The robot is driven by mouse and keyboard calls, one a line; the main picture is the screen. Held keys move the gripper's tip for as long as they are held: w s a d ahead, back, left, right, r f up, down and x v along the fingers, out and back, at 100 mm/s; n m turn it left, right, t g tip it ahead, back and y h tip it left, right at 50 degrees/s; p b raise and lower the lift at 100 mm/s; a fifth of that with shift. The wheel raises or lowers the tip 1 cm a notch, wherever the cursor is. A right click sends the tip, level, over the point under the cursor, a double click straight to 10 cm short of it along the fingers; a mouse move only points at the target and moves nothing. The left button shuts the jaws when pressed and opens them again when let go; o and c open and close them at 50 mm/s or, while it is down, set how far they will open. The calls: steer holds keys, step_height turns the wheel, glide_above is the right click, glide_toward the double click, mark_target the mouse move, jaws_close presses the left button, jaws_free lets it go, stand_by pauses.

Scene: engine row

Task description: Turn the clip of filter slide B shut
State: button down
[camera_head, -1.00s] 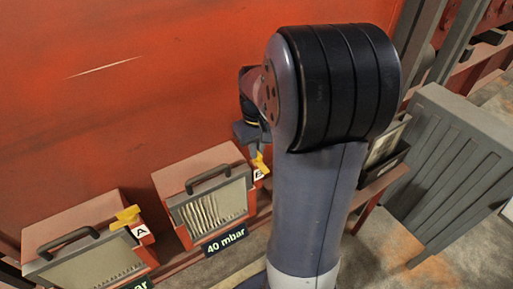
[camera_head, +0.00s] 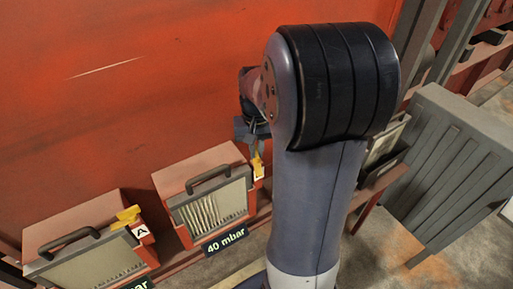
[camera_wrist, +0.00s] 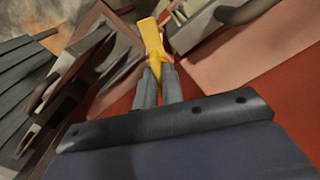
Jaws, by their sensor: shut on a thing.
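Filter slide B (camera_head: 168,187) is a red box with a grey-framed pleated front, a dark handle and a "40 mbar" plate below. Its yellow clip (camera_head: 257,166) is at its right front corner and points nearly straight down, over the spot of the B label. In the wrist view the clip (camera_wrist: 152,38) stands out beyond my fingertips. My gripper (camera_head: 256,153) is shut on the clip; its two grey fingers (camera_wrist: 158,72) close around the clip's near part. My arm hides the area just right of the clip.
Filter slide A (camera_head: 85,222), with its own yellow clip (camera_head: 127,216) turned sideways, stands to the left. A dark holder with a framed panel (camera_head: 384,147) stands right of my arm. A grey ribbed panel (camera_head: 445,165) is farther right. The red wall (camera_head: 120,90) rises behind.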

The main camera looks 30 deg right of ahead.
mark_target(257, 150)
steer(key=m, duration=0.6)
steer(key=shift+m, duration=0.3)
steer(key=m, duration=0.6)
steer(key=shift+m, duration=0.4)
steer(key=c, duration=1.5)
jaws_free()
steer(key=shift+c, duration=0.2)
step_height(257, 150, up, 11)
steer(key=shift+f, duration=0.15)
